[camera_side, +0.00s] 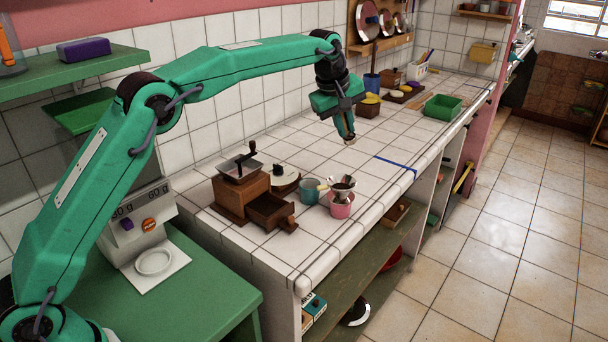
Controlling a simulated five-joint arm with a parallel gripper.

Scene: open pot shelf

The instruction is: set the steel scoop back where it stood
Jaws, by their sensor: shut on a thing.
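My gripper (347,134) hangs over the back part of the tiled counter, pointing down. Its jaws are shut on a small pale thing (349,141), which shows only as a bit at the fingertips. The fingers hide the rest, and I cannot tell whether it is the steel scoop. A pink cup (340,209) stands near the counter's front edge, below my gripper in the picture. Steel utensils (342,184) with dark round bowls stick up out of it. A grey-blue mug (309,193) stands just left of it, with a light wooden-looking piece at its rim.
A wooden coffee grinder (239,197) with its drawer open stands to the left. A round lidded dish (285,180) is behind the mug. A blue strip (395,163) lies on the counter. A green tray (442,107) and a wooden box (368,108) stand farther back. The counter's middle is clear.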

